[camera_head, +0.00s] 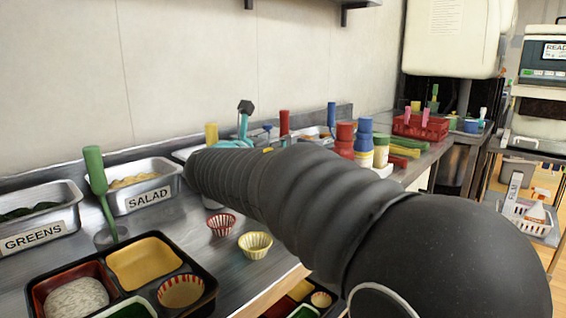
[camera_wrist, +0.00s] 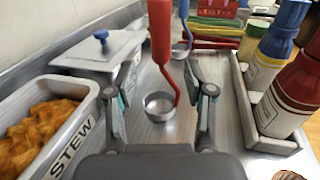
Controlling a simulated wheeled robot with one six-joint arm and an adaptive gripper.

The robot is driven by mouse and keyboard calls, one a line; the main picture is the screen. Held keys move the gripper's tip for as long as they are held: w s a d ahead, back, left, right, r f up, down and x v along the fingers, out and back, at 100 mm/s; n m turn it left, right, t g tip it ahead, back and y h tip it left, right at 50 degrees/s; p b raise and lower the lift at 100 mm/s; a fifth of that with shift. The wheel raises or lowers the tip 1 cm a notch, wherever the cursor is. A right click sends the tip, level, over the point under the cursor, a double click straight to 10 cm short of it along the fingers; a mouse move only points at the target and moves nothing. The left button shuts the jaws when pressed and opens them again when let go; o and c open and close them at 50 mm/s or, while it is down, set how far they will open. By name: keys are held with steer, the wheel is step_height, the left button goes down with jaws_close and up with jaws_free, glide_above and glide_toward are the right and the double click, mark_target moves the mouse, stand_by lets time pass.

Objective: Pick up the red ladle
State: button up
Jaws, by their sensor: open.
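The red ladle stands upright, with its red handle (camera_wrist: 160,32) rising near the middle of the wrist view. A thin red shank runs down to its round metal bowl (camera_wrist: 160,106) on the steel counter. In the head view its red handle (camera_head: 284,122) shows behind my arm. My gripper (camera_wrist: 161,100) is open, one finger on each side of the ladle. The ladle lies between the fingers in the picture, with visible gaps on both sides. I cannot tell whether it is within finger depth. My arm hides most of the gripper in the head view.
A STEW pan (camera_wrist: 45,130) and a lidded pan (camera_wrist: 100,50) stand left. A rack (camera_wrist: 240,105) of red and blue bottles stands close on the right. A blue-handled ladle (camera_wrist: 183,22) is behind. A green ladle (camera_head: 96,170) and bento tray (camera_head: 207,283) are at the left.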

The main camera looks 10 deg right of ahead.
mark_target(282, 134)
steer(key=shift+r+p+x, duration=0.15)
steer(key=shift+x, duration=1.3)
steer(key=shift+r+p+x, duration=0.15)
steer(key=shift+x, duration=1.3)
steer(key=shift+s, duration=0.1)
jaws_close()
